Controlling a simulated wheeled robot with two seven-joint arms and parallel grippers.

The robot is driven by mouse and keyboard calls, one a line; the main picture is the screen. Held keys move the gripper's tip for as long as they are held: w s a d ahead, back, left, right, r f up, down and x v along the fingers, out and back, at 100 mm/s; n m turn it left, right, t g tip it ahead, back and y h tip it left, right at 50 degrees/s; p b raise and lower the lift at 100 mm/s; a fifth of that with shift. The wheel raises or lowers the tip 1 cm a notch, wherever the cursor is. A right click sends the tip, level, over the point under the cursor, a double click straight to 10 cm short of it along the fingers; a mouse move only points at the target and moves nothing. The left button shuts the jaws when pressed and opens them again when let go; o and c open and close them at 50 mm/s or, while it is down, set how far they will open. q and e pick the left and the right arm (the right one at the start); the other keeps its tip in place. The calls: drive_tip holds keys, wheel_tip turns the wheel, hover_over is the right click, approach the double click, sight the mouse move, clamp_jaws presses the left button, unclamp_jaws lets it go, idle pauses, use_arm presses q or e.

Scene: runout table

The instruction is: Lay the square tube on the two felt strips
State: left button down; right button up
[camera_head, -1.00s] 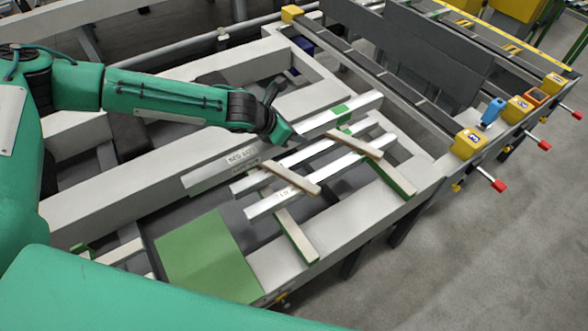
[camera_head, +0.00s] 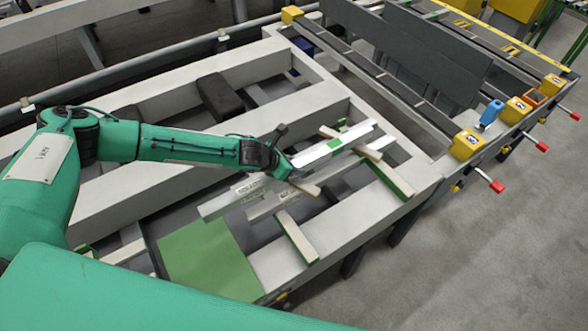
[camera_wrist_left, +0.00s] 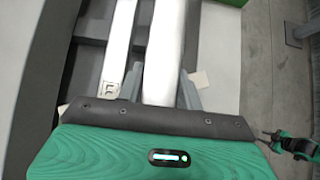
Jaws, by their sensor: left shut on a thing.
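Lower silver tubes (camera_head: 268,209) lie beside and beneath the held tube, on pale bearers with green sides (camera_head: 297,238). A green panel (camera_head: 208,262) lies at front left. Yellow-capped stops (camera_head: 466,145) and dark rails stand at the right.

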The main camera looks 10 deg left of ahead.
use_arm(q)
wheel_tip(320, 180, down, 2)
drive_tip(key=shift+w+f, duration=0.1)
drive_tip(key=shift+f, duration=0.05)
drive_tip(key=shift+f, duration=0.1)
drive_tip(key=c, duration=0.9)
unclamp_jaws()
drive_tip(key=shift+f, duration=0.15)
